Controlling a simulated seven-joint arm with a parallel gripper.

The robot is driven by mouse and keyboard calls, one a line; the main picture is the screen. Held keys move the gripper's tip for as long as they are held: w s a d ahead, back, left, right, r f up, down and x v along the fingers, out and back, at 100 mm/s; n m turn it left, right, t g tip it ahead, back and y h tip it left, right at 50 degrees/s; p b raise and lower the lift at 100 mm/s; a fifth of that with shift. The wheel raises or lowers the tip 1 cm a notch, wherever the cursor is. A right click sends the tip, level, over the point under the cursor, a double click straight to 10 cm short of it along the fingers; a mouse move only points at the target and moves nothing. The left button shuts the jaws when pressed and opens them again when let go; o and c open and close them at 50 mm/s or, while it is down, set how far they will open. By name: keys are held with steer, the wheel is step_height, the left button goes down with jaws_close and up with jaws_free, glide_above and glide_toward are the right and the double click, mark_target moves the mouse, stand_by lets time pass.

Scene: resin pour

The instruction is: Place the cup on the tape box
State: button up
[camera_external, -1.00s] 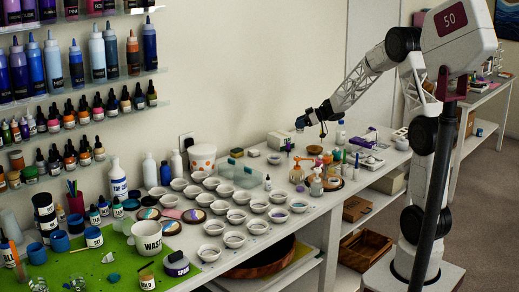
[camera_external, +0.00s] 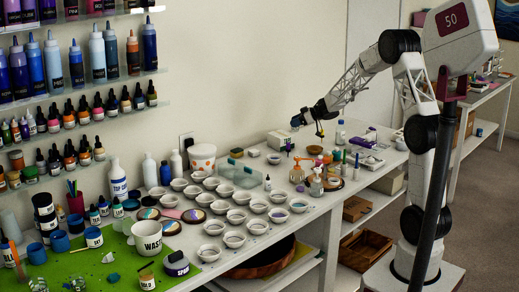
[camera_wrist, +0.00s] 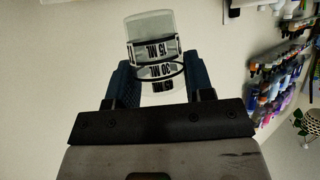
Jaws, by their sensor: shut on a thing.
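A clear cup (camera_wrist: 152,28) with black-and-white "15 ML" and "30 ML" bands is between the two dark fingers of my gripper (camera_wrist: 148,84) in the wrist view. The fingers are shut on its sides. In the external view my gripper (camera_external: 297,121) is above the back of the long white table, and the cup is too small to make out clearly. A small whitish box (camera_external: 280,140) stands on the table below and slightly left of my gripper. I cannot read its marking, so I cannot tell for sure that it is the tape box.
Several small white cups (camera_external: 234,239) cover the table's middle. A white bucket with orange dots (camera_external: 202,158) stands by the wall. Pump bottles (camera_external: 316,186) stand near the table's front edge, right of the cups. Bottle shelves (camera_external: 80,95) line the wall at left.

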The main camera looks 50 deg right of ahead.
steer(key=w+d, duration=0.1)
steer(key=w, duration=0.3)
steer(key=w+d, duration=0.1)
steer(key=w, duration=0.3)
steer(key=w+d+f, duration=0.1)
steer(key=w, duration=0.3)
steer(key=shift+f, duration=0.1)
steer(key=shift+f, duration=1.75)
steer(key=shift+f, duration=0.15)
steer(key=o, duration=0.9)
steer(key=shift+r, duration=0.2)
steer(key=shift+s+d+r, duration=0.3)
steer(key=shift+s+d, duration=0.05)
steer(key=shift+s, duration=0.2)
steer(key=v, duration=1)
steer(key=shift+s+d, duration=0.1)
steer(key=shift+s, duration=0.15)
